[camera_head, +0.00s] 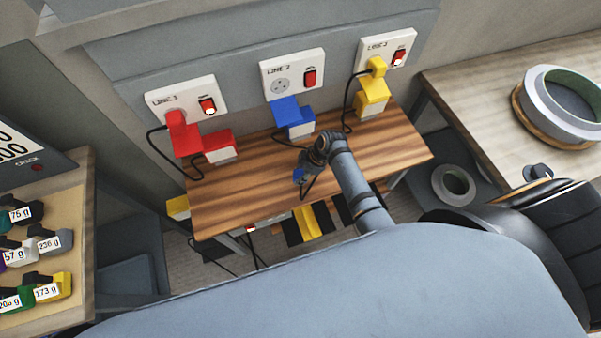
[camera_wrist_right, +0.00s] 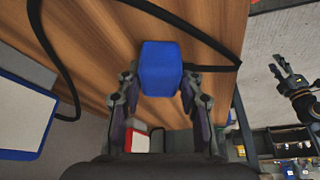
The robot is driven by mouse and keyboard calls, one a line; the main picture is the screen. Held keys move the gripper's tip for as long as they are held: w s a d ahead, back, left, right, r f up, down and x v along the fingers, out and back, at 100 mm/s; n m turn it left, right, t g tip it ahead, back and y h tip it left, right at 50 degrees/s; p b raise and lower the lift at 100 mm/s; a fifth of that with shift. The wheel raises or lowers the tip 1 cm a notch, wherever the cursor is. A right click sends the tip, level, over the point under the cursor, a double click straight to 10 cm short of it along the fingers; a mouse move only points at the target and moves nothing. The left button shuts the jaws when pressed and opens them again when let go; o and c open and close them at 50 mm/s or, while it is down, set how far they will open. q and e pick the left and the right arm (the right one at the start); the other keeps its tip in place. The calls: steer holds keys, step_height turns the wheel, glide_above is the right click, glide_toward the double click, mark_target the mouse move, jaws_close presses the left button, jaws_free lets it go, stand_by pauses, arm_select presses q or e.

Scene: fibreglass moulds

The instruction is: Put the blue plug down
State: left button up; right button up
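The blue plug (camera_wrist_right: 161,68) sits between the fingertips of my right gripper (camera_wrist_right: 160,84) in the right wrist view, with both fingers against its sides. In the head view my right gripper (camera_head: 300,176) is over the front part of the wooden bench (camera_head: 235,195), and a bit of the blue plug (camera_head: 298,175) shows there. A black cable runs from the plug. The height of the plug above the wood is hard to tell. What looks like my left gripper (camera_wrist_right: 288,72) shows at the right of the wrist view, fingers apart, away from the plug; it is not in the head view.
The LINE 2 socket panel (camera_head: 292,74) has an empty socket, with a blue-and-white device (camera_head: 292,118) below it. Red (camera_head: 176,119) and yellow (camera_head: 377,66) plugs sit in the neighbouring panels. Bare wood lies left and right of my right gripper.

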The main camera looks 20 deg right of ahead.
steer(key=o, duration=0.5)
steer(key=shift+c, duration=0.2)
steer(key=v, duration=1.2)
steer(key=shift+r, duration=0.45)
